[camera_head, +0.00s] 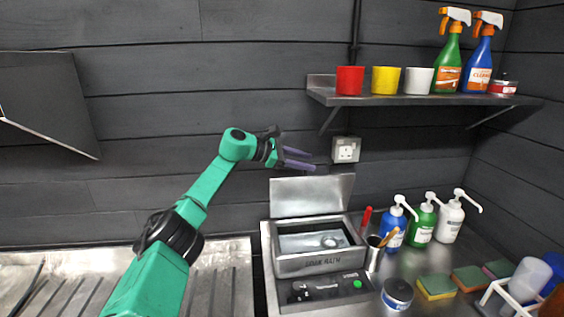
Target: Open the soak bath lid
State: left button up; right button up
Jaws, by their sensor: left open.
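The soak bath (312,263) is a grey metal box on the counter, with its name on the front and a control panel below. Its lid (310,194) stands raised at the back, leaning slightly away, and the basin inside is visible with a small round thing in it. My left gripper (303,159) is open and empty, just above the lid's top edge against the dark wall. Its two purple-grey fingers point right. I cannot tell how far it is from the lid in depth. My right gripper is not in view.
A shelf (420,98) with cups and spray bottles hangs at upper right. A wall socket (346,150) is right of the gripper. A metal pot (375,253) with tools, pump bottles (421,223) and sponges (436,287) crowd the counter's right. A ribbed metal drainer (225,280) lies left.

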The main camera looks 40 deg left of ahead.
pick_arm(q)
jog(key=b+v, duration=0.2)
jog(key=v, duration=0.8)
jog(key=shift+b, duration=0.35)
